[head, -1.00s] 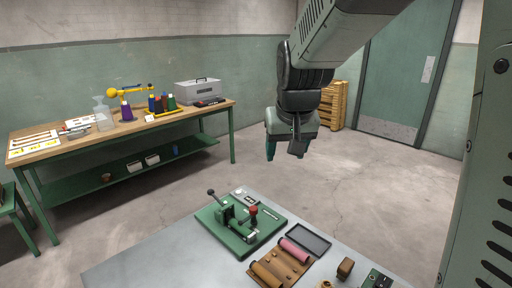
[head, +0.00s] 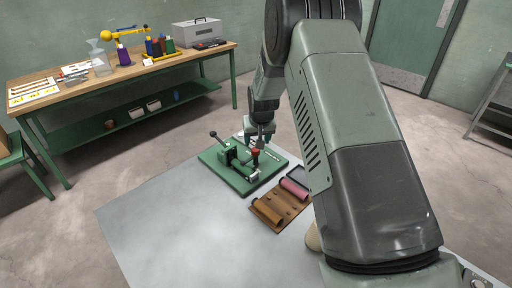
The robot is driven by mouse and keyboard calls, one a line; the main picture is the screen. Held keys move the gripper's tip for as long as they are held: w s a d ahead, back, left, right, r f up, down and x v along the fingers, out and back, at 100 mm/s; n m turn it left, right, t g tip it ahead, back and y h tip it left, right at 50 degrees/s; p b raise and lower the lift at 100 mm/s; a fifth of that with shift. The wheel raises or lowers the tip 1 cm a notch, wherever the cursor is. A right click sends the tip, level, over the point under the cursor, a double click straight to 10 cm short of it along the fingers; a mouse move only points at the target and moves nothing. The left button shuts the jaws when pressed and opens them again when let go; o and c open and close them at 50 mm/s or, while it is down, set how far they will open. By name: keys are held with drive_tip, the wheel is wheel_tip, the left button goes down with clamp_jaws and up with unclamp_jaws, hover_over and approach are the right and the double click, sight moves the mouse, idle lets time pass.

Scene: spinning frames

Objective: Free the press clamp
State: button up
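The press clamp (head: 228,154) is a dark green device on a green base plate (head: 241,187) on the grey table in the head view. A lever with a black knob (head: 213,134) slants up to the left. A red knob (head: 256,152) stands upright on its right side. My gripper (head: 262,144) points down just above and behind the red knob. The fingers are small and partly dark, so I cannot tell whether they touch the knob or how far apart they are. My arm hides the table's right part.
A brown holder with a brown roll (head: 267,211) and a pink roll (head: 295,187) lies right of the clamp, close to my arm. The grey table's (head: 170,225) front left is clear. A wooden workbench (head: 130,72) with tools stands at the back left.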

sight(256, 150)
drive_tip(key=x, duration=0.6)
drive_tip(key=shift+f, duration=0.15)
drive_tip(key=shift+c, duration=0.2)
clamp_jaws()
